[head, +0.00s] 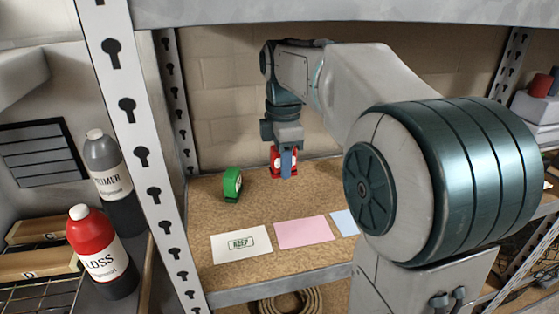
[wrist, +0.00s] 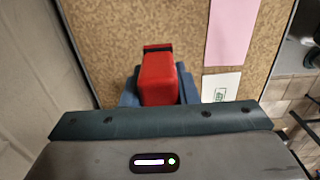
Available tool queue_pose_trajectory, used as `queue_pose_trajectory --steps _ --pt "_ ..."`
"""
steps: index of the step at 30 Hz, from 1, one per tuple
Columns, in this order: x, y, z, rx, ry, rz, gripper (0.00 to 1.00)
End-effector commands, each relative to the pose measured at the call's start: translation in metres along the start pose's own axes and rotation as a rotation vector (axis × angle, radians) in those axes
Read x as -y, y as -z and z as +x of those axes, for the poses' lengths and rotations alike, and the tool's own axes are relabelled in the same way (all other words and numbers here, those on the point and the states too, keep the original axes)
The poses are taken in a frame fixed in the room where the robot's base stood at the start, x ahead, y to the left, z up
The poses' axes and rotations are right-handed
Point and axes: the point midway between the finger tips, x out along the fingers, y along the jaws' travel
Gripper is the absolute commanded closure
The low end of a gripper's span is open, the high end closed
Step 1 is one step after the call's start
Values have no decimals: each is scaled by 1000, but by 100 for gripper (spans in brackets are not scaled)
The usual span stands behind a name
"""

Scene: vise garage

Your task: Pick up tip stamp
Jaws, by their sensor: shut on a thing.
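A red stamp (head: 277,155) is between the fingers of my gripper (head: 286,160) at the back of the cork-coloured shelf board. In the wrist view the red stamp (wrist: 158,80) sits between the two blue fingers of my gripper (wrist: 159,94), which are shut on its sides. I cannot read any lettering on it, and I cannot tell whether its base touches the board. A green stamp (head: 232,184) stands upright on the board to the left, apart from my gripper.
A white card printed KEEP (head: 241,244), a pink card (head: 304,232) and a blue card (head: 345,221) lie along the board's front. A perforated shelf post (head: 140,150) stands at left, with a red bottle (head: 98,250) and a grey bottle (head: 108,170) beyond it.

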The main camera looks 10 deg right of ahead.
Motion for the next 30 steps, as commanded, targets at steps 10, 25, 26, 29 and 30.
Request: queue_pose_trajectory --steps 10,25,26,29,30 --pt "73 0 0 0 -3 -1 96" --pt "151 0 0 -1 -1 0 96" --pt "153 0 0 -1 -1 0 96" --pt "159 0 0 -1 -1 -1 96" --pt "160 0 0 -1 0 -1 96"
